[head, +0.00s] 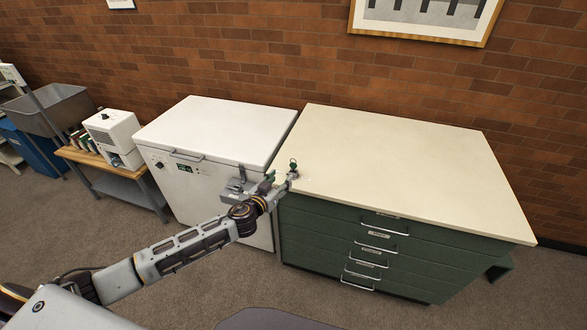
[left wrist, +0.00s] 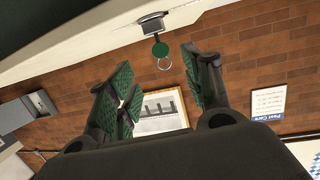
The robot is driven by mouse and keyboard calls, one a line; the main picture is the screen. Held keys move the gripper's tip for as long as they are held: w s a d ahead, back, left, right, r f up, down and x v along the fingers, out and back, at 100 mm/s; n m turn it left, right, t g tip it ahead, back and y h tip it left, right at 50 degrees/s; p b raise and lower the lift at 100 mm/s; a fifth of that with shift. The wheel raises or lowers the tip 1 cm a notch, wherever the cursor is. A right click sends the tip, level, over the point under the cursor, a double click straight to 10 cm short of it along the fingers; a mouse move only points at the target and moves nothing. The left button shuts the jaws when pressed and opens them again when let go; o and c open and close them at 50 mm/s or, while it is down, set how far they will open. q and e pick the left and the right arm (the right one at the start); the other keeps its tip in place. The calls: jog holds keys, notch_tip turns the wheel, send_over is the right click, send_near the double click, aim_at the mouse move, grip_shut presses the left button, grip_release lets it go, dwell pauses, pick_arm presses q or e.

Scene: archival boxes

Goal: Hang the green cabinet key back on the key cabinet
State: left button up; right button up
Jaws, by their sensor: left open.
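The green cabinet key (head: 293,165) is at the front left corner of the cream worktop. In the left wrist view it shows as a round green disc (left wrist: 160,49) with a metal ring, joined to a small grey piece by the worktop's edge. My left gripper (head: 282,177) is open at that corner. In the left wrist view its green-padded fingers (left wrist: 162,85) stand apart on either side of the ring, with no clear contact. I cannot surely identify the key cabinet. My right gripper is out of view.
The worktop (head: 400,150) is bare, above green drawers (head: 330,235) with protruding handles. A white chest freezer (head: 215,130) stands close on its left. A grey wall-side box (left wrist: 22,113) shows in the left wrist view. The carpet in front is open.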

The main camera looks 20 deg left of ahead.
aim_at(291, 164)
pick_arm(q)
jog(key=shift+w+f, duration=0.1)
jog(key=shift+w, duration=0.1)
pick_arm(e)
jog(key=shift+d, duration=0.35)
pick_arm(q)
jog(key=shift+b+x, duration=0.65)
jog(key=shift+x, duration=4.05)
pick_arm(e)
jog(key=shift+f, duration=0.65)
pick_arm(q)
jog(key=shift+c, duration=0.3)
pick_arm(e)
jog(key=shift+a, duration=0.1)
pick_arm(q)
jog(key=c, duration=0.8)
jog(key=shift+c, duration=0.2)
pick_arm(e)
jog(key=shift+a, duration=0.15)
pick_arm(q)
jog(key=shift+r+p, duration=0.9)
jog(key=shift+r, duration=0.2)
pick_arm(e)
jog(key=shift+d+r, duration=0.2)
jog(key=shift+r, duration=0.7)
